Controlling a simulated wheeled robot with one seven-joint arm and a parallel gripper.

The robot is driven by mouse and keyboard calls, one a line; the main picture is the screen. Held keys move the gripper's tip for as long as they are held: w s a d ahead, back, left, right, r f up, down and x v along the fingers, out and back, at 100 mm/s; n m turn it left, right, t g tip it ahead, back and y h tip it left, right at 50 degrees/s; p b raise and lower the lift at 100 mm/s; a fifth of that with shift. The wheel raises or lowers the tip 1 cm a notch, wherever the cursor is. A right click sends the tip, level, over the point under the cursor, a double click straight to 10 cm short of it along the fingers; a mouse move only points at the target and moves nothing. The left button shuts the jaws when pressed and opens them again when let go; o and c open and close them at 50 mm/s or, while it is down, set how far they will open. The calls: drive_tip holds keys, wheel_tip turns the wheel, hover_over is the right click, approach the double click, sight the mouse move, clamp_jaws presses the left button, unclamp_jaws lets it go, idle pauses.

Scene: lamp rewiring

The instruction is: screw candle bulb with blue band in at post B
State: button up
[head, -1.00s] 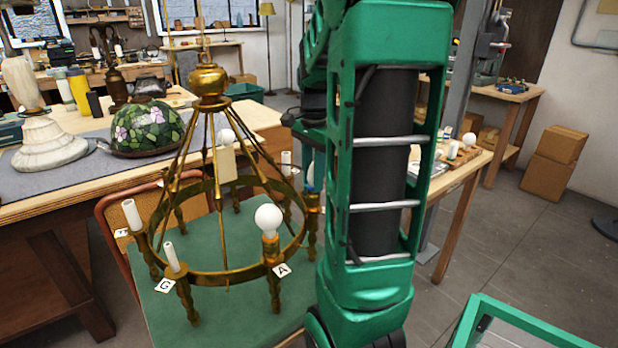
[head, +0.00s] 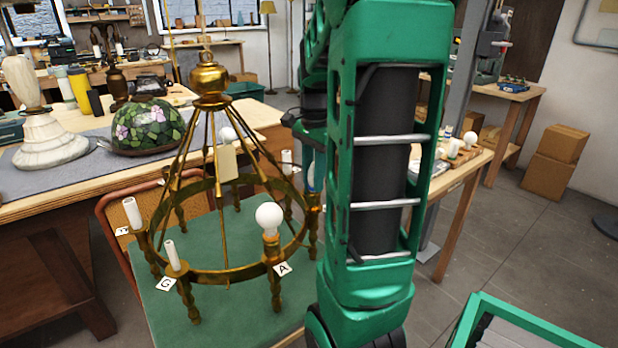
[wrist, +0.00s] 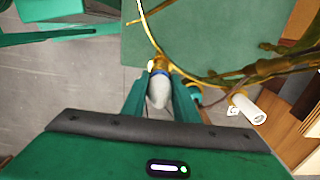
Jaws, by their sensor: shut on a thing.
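The candle bulb with blue band (wrist: 158,93) sits between the two fingers of my gripper (wrist: 158,80) in the wrist view, and the gripper is shut on it. Its blue-banded end meets or nearly meets a brass post on the ring of the chandelier (wrist: 155,36); I cannot tell how deep it is seated. In the head view the brass chandelier (head: 222,277) stands on a green top, with a round bulb at post A (head: 271,243) and a bare white sleeve at post G (head: 173,256). My arm hides most of the gripper there.
Another white candle sleeve (wrist: 249,108) stands on the ring right of my gripper in the wrist view. A stained-glass shade (head: 148,127) and a marble lamp base (head: 48,142) stand on the left bench. Bulbs lie on the table behind my arm.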

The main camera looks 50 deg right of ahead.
drive_tip(key=shift+o, duration=1.2)
drive_tip(key=shift+c, duration=1.4)
drive_tip(key=m, duration=0.8)
drive_tip(key=shift+w+d, duration=0.1)
drive_tip(key=m, duration=0.8)
drive_tip(key=shift+d, duration=0.1)
